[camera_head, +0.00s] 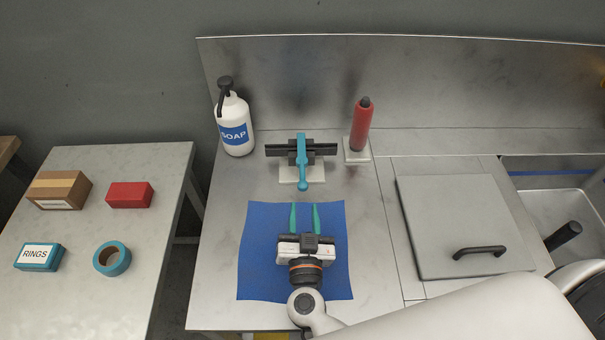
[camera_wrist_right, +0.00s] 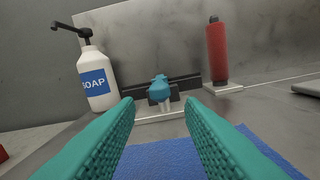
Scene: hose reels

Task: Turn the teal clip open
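The teal clip (camera_head: 302,163) stands on a small pale base behind the blue mat, with a dark grey bar (camera_head: 322,149) across behind it. Its rounded end points toward me. In the right wrist view the clip (camera_wrist_right: 159,90) is straight ahead, between and beyond the fingertips. My right gripper (camera_head: 304,212) is over the blue mat, in front of the clip and apart from it. Its two teal fingers (camera_wrist_right: 160,108) are spread with nothing between them. My left gripper is not in view.
A soap bottle (camera_head: 234,122) stands left of the clip, and a red cylinder (camera_head: 362,127) on a pale base stands right of it. The blue mat (camera_head: 255,245) lies in front. A grey lid (camera_head: 455,220) with a black handle is at right. A steel splashback (camera_head: 420,90) rises behind.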

